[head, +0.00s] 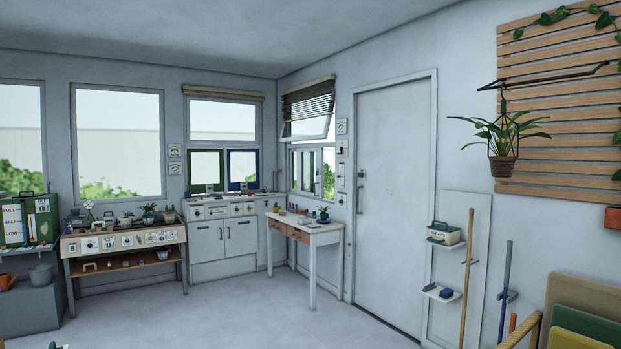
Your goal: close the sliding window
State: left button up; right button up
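On the back wall near the corner is a window with a fixed upper pane and two lower panes side by side. One lower pane has a green frame (221,171), the other a blue frame (229,171). These look like sliding panes, but at this distance I cannot tell whether a gap is open. Another window (312,145) on the right wall has a tilted-out upper sash under a dark slatted blind and several narrow upright panes below. Neither of my grippers shows clearly in the head view.
A white cabinet (207,240) stands below the coloured panes. A white table (312,238) stands by the right wall, beside a closed door (393,200). A potting bench (80,245) stands left. The floor (215,320) in the middle is clear.

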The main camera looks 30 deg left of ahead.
aim_at(320, 194)
jog(key=i+j+u, duration=0.8)
jog(key=i+u, duration=0.15)
jog(key=i, duration=0.3)
jog(key=i+u, duration=0.35)
jog(key=i, duration=5.2)
jog(key=i+j+z, duration=0.2)
jog(key=i, duration=0.2)
jog(key=i+j+z, duration=0.1)
jog(key=i+z, duration=0.15)
jog(key=i, duration=0.15)
jog(key=i+j+z, duration=0.2)
jog(key=i, duration=0.2)
